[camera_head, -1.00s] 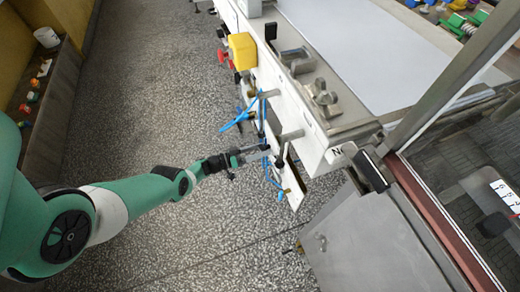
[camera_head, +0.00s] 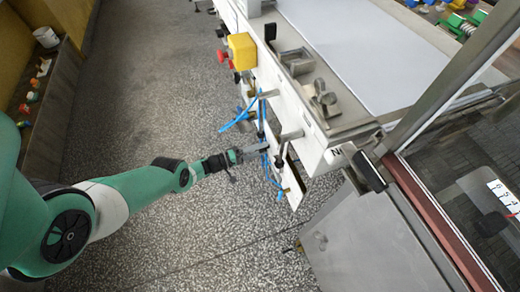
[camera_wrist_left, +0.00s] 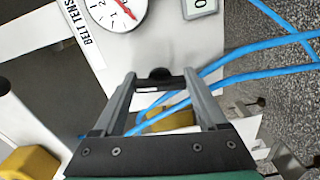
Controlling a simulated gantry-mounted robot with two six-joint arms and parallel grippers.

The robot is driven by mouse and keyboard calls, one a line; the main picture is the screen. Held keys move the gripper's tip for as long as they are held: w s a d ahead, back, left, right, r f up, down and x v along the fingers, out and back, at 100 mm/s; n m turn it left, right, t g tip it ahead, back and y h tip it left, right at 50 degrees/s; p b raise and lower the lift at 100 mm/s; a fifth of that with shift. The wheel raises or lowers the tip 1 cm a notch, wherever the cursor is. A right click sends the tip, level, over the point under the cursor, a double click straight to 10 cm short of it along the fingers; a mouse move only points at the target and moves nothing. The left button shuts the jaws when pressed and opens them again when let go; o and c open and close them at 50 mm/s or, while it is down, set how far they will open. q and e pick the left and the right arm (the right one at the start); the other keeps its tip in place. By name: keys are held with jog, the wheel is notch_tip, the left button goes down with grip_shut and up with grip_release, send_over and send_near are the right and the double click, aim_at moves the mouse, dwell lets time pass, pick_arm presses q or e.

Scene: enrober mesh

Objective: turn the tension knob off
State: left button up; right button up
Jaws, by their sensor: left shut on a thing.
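My left gripper (camera_head: 264,148) reaches the white side panel of the machine from the left. In the left wrist view its two fingers (camera_wrist_left: 160,80) are shut on a small black knob (camera_wrist_left: 159,76), which shows between the fingertips. I take it for the tension knob. Its pointer position cannot be read. Beside it on the panel, a round white dial (camera_wrist_left: 116,8) with a red needle is cut by the top edge, next to a label starting "BELT TENS" (camera_wrist_left: 82,32). My right gripper is not in view.
Blue hoses (camera_head: 240,119) hang along the panel near the gripper and cross the wrist view (camera_wrist_left: 260,48). A yellow box (camera_head: 242,51) with a red button (camera_head: 222,56) is farther up the machine's side. The speckled floor (camera_head: 160,110) to the left is clear.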

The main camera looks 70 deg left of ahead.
pick_arm(q)
jog(key=shift+n, duration=0.8)
jog(key=o, duration=1.3)
jog(key=s+p, duration=0.2)
jog(key=s, duration=0.9)
jog(key=shift+s+a, duration=0.25)
jog(key=shift+s, duration=0.1)
